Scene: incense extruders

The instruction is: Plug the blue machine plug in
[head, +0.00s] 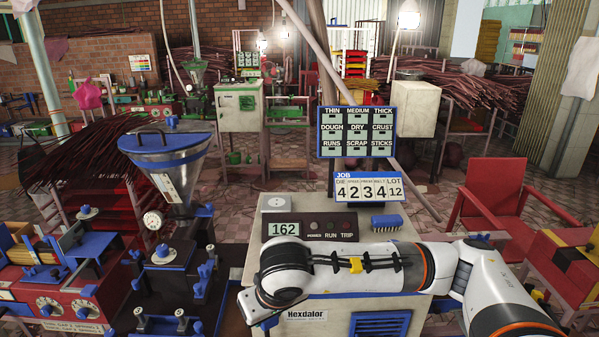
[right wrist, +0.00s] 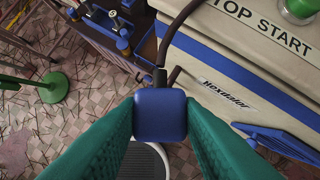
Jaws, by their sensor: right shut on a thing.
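The blue machine plug (right wrist: 160,115) is in the right wrist view, held between the green fingers of my right gripper (right wrist: 160,122). Its dark cord (right wrist: 166,50) leaves its upper end and runs up beside the cabinet. The plug is in the air in front of the cabinet, over the floor; its prongs are not visible. A white square plate with small dark holes, like a socket (head: 276,203), is on the cabinet's top panel in the head view. My right arm crosses in front of the cabinet there, and its gripper is hidden. My left gripper is not in view.
The cream Hexdalor cabinet (head: 260,262) has a blue vent (head: 380,324) and a 162 display (head: 284,229). A blue brush-like block (head: 386,221) lies on top. The blue extruder with a metal hopper (head: 175,175) stands left; a red chair (head: 500,190) stands right.

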